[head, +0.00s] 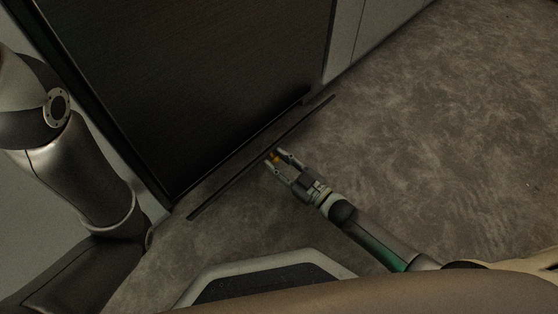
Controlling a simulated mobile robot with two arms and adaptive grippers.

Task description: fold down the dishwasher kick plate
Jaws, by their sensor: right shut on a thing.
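The dishwasher (190,80) is a large dark panel at the upper left, with its lower edge close to the floor. Its kick plate (225,187) shows as a long, thin dark strip running diagonally in front of the dishwasher's foot. My right gripper (274,158) comes in from the lower right, low over the floor. It is shut on the kick plate near the middle of its length; the exact contact is small and dark. My left arm shows at the left edge, but its gripper is out of view.
Pale cabinet fronts (370,28) stand to the right of the dishwasher. The mottled grey-brown floor (440,130) is clear across the right side. Parts of my own base fill the bottom edge.

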